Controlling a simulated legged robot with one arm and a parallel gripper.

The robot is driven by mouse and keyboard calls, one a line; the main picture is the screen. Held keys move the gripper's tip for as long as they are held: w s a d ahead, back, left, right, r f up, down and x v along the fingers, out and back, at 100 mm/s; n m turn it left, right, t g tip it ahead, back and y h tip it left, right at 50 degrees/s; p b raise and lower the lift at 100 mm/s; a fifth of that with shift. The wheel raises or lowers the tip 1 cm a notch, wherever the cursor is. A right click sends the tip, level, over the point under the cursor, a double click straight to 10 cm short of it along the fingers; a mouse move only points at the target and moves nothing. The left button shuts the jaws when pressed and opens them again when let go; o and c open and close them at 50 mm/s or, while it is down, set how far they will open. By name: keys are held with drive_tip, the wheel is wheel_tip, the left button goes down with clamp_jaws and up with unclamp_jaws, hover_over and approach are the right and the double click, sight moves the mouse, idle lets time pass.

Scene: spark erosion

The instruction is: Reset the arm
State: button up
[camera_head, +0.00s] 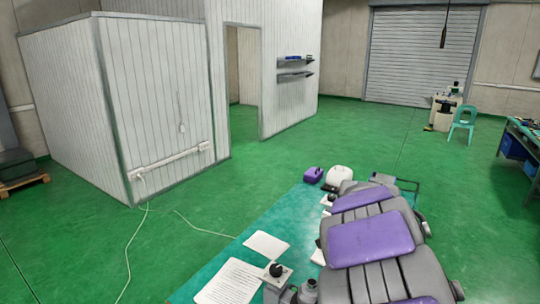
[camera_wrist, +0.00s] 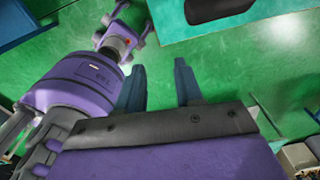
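In the wrist view my gripper (camera_wrist: 160,70) points away from the camera. Its two dark blue fingers stand apart, with green floor showing between them and nothing held. Purple and grey parts of my own body show at the left of that view. In the camera_head view, a large purple and grey padded form fills the lower right; it looks like part of my own body, but I cannot tell for sure. I cannot make out my gripper's fingers there.
A teal surface (camera_head: 225,265) at the front bears papers (camera_head: 266,245), with a small purple object (camera_head: 313,175) and a white one (camera_head: 339,177) near its far end. A light cable (camera_head: 130,250) lies on the floor. A turquoise chair (camera_head: 462,122) stands far right. The middle floor is clear.

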drive_tip(key=s+a+f+n+b, duration=0.2)
drive_tip(key=s+f+n+b, duration=0.1)
drive_tip(key=s+n, duration=0.9)
drive_tip(key=s+a+f+n+g+b, duration=0.1)
drive_tip(key=s+f+n+b, duration=0.3)
drive_tip(key=s+n, duration=0.9)
drive_tip(key=s+a+f, duration=0.1)
drive_tip(key=s, duration=0.3)
drive_tip(key=shift+n+g+b, duration=0.3)
